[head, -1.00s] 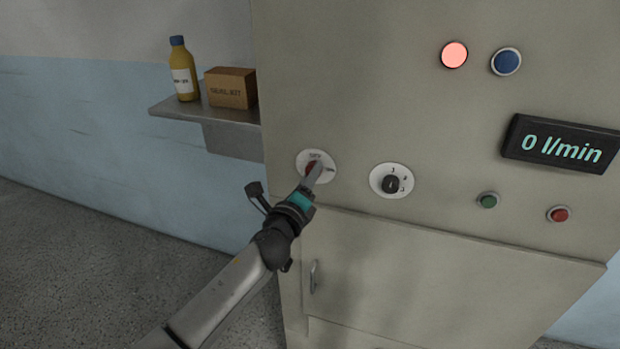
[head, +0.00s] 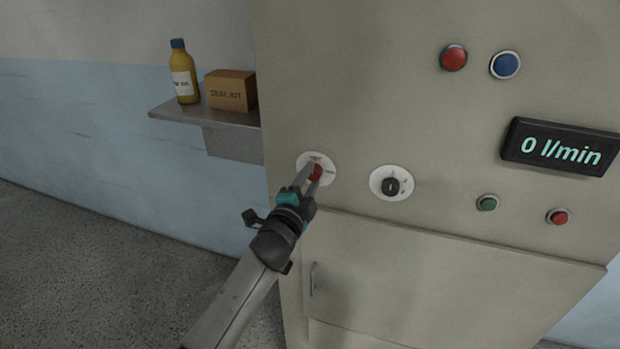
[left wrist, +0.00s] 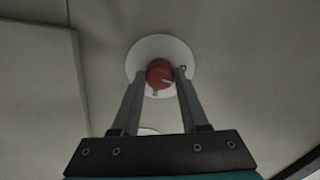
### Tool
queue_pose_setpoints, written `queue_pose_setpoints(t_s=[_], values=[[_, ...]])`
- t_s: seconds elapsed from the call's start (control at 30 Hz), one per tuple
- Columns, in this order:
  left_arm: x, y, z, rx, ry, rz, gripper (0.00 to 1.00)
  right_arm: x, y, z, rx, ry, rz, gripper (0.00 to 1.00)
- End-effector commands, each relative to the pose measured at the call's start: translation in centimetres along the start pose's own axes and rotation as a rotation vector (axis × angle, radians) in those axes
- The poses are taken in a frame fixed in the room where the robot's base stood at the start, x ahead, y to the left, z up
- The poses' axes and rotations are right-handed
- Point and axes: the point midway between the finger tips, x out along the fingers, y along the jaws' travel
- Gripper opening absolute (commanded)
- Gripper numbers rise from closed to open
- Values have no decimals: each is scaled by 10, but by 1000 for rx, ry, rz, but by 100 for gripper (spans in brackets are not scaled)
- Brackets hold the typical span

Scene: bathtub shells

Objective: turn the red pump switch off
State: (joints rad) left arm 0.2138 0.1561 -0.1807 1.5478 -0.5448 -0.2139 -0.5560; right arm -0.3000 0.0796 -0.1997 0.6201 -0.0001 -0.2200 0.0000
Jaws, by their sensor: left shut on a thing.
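The red pump switch (head: 316,173) is a round red knob on a white round plate (head: 329,162) on the cabinet front. It also shows in the left wrist view (left wrist: 159,75), with a pale pointer line pointing right in that picture. My left gripper (head: 312,177) is shut on the knob, one finger on each side of it; both fingers also show in the left wrist view (left wrist: 160,84). The plate's lettering is partly hidden and too small to read. The red lamp (head: 453,58) at the top of the cabinet is dark. My right gripper is not in view.
A black dial (head: 391,187) sits right of the switch. A blue button (head: 505,64), a display (head: 560,146) reading 0 l/min, and green (head: 487,203) and red (head: 558,216) buttons are farther right. A shelf (head: 224,117) with a bottle (head: 184,72) and box (head: 231,90) is at left.

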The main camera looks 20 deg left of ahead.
Motion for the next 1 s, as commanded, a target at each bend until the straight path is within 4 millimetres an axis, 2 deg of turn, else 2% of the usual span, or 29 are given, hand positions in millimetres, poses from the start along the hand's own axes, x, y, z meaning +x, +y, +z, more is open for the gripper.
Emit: queue_pose_setpoints(t_s=[0.33, 0.9, 0.93, 1.0], values=[[0, 0, 0, -149, -1, 1, 0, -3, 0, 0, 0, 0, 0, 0], [0, 0, 0, -177, 0, 1, 0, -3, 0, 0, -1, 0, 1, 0], [0, 0, 0, -177, 0, 1, 46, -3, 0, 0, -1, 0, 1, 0], [0, 0, 0, -177, 0, 1, 54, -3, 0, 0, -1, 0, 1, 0]])
